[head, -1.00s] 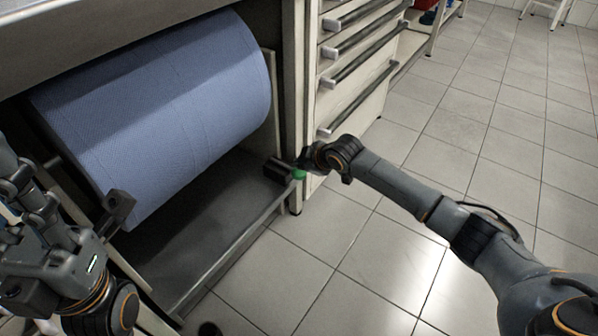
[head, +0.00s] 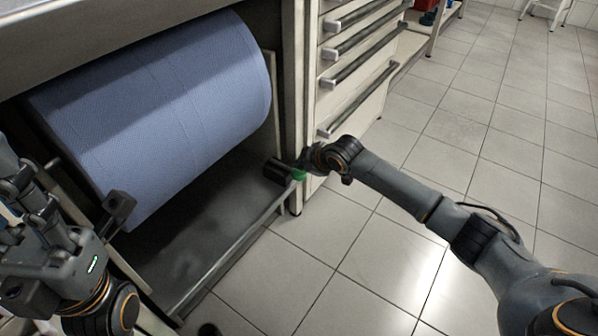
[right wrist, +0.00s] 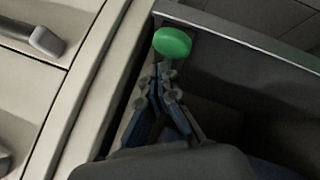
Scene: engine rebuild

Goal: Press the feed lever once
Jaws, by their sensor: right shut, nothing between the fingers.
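The feed lever's green knob (head: 299,175) is at the right front corner of the roll holder, below the blue paper roll (head: 155,110). It also shows in the right wrist view (right wrist: 172,42), just past the fingertips. My right gripper (right wrist: 166,72) is shut and empty, with its fingers pointing at the knob. I cannot tell whether the tips touch it. In the head view my right gripper (head: 303,160) is mostly hidden behind its own wrist. My left gripper (head: 25,190) is at the left edge, near the roll's left end, and its jaw state is unclear.
A cabinet with several drawers and bar handles (head: 360,95) stands right beside the lever. The holder's dark tray (head: 190,245) lies under the roll, with a metal front edge. The tiled floor (head: 470,125) to the right is mostly clear.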

